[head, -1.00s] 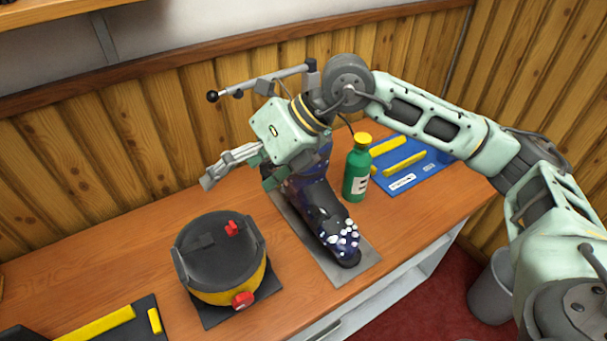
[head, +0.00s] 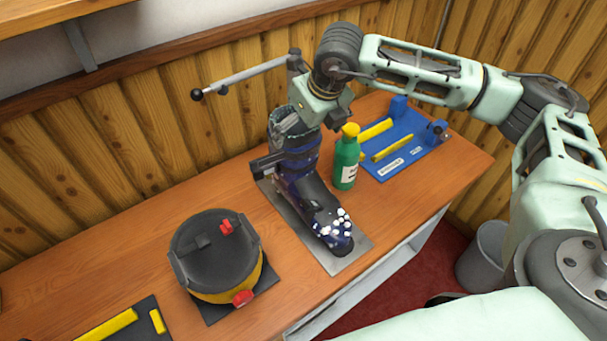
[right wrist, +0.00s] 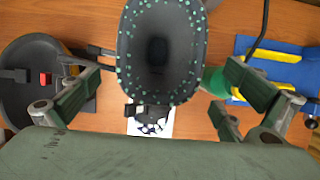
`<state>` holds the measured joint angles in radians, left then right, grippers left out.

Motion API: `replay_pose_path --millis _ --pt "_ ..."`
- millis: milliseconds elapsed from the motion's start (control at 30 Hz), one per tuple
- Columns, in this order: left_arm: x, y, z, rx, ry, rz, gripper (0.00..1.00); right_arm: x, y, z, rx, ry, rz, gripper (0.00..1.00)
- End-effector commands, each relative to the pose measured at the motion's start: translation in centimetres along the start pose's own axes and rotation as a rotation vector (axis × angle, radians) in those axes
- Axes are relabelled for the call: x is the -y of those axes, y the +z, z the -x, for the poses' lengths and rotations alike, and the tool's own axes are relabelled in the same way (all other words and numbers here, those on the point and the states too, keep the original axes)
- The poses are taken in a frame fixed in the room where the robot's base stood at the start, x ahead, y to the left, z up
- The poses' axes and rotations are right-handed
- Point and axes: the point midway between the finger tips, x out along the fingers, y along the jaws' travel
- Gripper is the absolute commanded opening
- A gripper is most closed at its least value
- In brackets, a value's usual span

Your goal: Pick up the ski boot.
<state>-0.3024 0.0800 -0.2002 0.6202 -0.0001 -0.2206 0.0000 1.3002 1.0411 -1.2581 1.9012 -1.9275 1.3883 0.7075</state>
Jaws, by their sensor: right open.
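The ski boot (head: 304,177) is dark blue and black with white spots at the toe. It stands upright on a grey plate (head: 352,258) on the bench, toe toward the front right. My right gripper (head: 318,108) is at the boot's upper shaft, on its back right side; its fingers are mostly hidden in the head view. In the right wrist view the boot's open cuff (right wrist: 160,50) lies ahead, between the spread fingers of my right gripper (right wrist: 160,95). The gripper is open, with gaps to the cuff on both sides. My left gripper is out of view.
A green bottle with a yellow cap (head: 346,160) stands close right of the boot. A blue board with yellow bars (head: 410,150) lies farther right. A round black and yellow device (head: 215,255) stands at front left. A grey bar with a black knob (head: 240,78) extends behind the boot.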

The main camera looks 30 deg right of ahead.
Motion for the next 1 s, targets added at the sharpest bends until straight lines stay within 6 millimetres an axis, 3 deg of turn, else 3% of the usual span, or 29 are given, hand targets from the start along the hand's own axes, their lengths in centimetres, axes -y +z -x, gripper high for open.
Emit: replay_pose_path --millis 333,1000 --pt "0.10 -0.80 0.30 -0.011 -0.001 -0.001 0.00 -0.03 -0.02 -0.89 0.001 0.001 0.001 0.98" --pt "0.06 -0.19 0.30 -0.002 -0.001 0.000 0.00 -0.04 0.01 -0.83 0.002 0.001 0.001 0.40"
